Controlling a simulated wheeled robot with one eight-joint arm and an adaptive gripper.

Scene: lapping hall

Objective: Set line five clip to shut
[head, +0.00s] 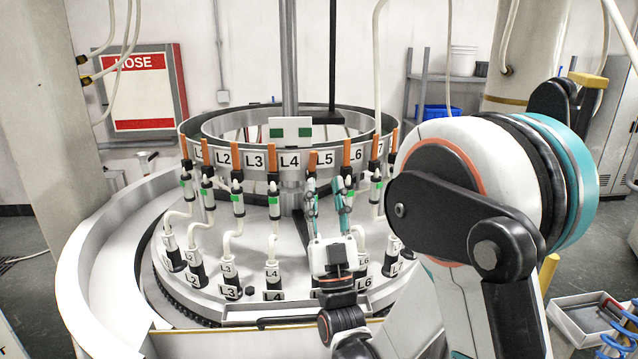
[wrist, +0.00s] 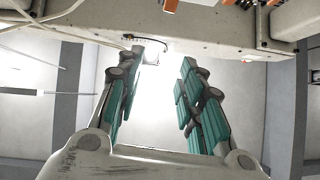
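The ring carries labelled line stations. The L5 label (head: 326,160) is right of the middle, with an orange clip handle (head: 312,159) standing upright just left of it. The handle looks much like its neighbours; I cannot tell whether this clip is open or shut. My gripper (head: 325,186) is in front of and just below the L5 label, fingers pointing up. Its teal fingers are apart and empty, also in the wrist view (wrist: 159,70). They hide most of the line five tube and its lower fitting. In the wrist view an orange piece (wrist: 170,5) shows beyond the fingertips; its line is unclear.
The L4 handle (head: 272,158) and L6 handle (head: 347,152) stand close on either side. White tubes (head: 273,245) rise from lower fittings below the ring. A grey post (head: 289,60) stands in the middle. A curved white wall (head: 75,270) surrounds the machine at left.

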